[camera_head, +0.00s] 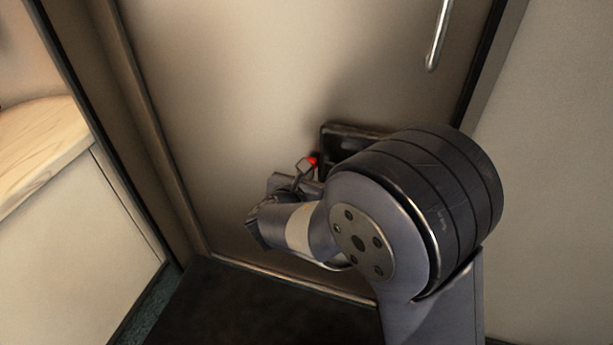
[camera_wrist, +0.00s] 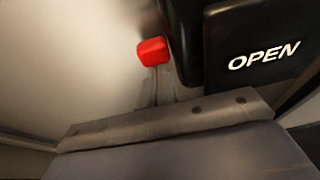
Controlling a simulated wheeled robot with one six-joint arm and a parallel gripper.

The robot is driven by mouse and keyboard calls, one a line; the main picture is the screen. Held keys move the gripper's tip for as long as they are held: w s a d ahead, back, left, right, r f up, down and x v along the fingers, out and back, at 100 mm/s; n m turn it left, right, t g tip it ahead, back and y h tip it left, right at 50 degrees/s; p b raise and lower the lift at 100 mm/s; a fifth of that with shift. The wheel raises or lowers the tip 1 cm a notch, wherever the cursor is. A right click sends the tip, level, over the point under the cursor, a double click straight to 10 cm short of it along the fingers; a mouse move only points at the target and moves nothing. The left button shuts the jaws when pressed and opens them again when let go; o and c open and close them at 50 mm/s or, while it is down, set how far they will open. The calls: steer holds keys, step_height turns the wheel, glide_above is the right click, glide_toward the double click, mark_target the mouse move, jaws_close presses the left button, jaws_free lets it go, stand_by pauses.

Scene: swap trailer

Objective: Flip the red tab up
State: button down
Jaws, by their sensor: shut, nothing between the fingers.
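The red tab (camera_wrist: 152,52) sits at the left edge of a black latch housing (camera_wrist: 215,75) on the door. In the head view the red tab (camera_head: 313,161) shows as a small red spot at the housing's left side. My gripper (camera_head: 305,166) is shut and empty, with its tips right by the tab. In the wrist view my gripper's fingers (camera_wrist: 157,86) are just below the tab. I cannot tell whether they touch it. My arm hides much of the housing (camera_head: 345,131) in the head view.
The housing bears the word OPEN. The beige door (camera_head: 240,90) has a long metal handle (camera_head: 437,40) at upper right. A cabinet with a wooden top (camera_head: 40,150) stands at left. A dark floor mat (camera_head: 230,305) lies below the door.

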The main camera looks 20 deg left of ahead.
step_height(320, 180, down, 4)
steer(key=b, duration=0.3)
steer(key=p+v, duration=0.3)
steer(key=v, duration=0.7)
steer(key=shift+p, duration=0.4)
steer(key=w+f+b, duration=0.3)
steer(key=w+f, duration=0.4)
steer(key=w, duration=0.2)
steer(key=shift+p+v, duration=1.1)
steer(key=shift+v, duration=1.85)
